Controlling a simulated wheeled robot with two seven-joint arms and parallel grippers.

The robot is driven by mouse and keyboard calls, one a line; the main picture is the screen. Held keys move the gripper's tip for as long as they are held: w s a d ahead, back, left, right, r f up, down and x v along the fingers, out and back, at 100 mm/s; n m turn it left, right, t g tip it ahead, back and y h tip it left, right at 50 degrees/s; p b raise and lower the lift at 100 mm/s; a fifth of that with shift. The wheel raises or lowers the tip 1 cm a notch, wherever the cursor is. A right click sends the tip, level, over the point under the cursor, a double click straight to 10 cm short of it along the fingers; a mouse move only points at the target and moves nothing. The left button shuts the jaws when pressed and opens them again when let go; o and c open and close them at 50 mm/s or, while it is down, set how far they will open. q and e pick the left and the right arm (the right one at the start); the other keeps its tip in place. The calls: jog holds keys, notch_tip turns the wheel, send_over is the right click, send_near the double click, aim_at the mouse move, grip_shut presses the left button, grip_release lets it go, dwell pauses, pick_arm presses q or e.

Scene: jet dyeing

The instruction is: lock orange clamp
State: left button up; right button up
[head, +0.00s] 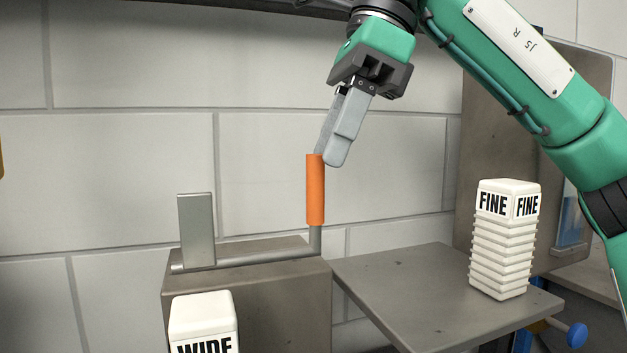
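The orange clamp (315,190) is an upright orange sleeve on a thin grey bent rod. The rod runs left along the top of a brown-grey metal block (270,300) to an upright flat metal plate (196,230). My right gripper (328,160) points down at the top of the orange sleeve. Its nearer finger overlaps or lies just beside the sleeve's upper right edge; the other finger is partly hidden behind it. I cannot tell whether the fingers touch the sleeve or how far apart they are. My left gripper is not in view.
A white ribbed block marked FINE (500,245) stands on a grey metal shelf (400,285) at the right. A white block marked WIDE (203,318) stands in front of the metal block. A tiled wall is behind. A blue knob (577,335) shows at lower right.

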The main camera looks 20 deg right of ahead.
aim_at(315, 189)
jog(key=x, duration=0.1)
jog(key=p+x, duration=0.1)
jog(key=x, duration=0.2)
jog(key=shift+s+a+f+p, duration=0.15)
jog(key=shift+s+f+p, duration=0.05)
jog(key=shift+s+p, duration=0.1)
jog(key=shift+w+a+f, duration=0.15)
jog(key=shift+a+f, duration=0.05)
jog(key=shift+f, duration=0.4)
jog(key=shift+c, duration=0.9)
grip_shut()
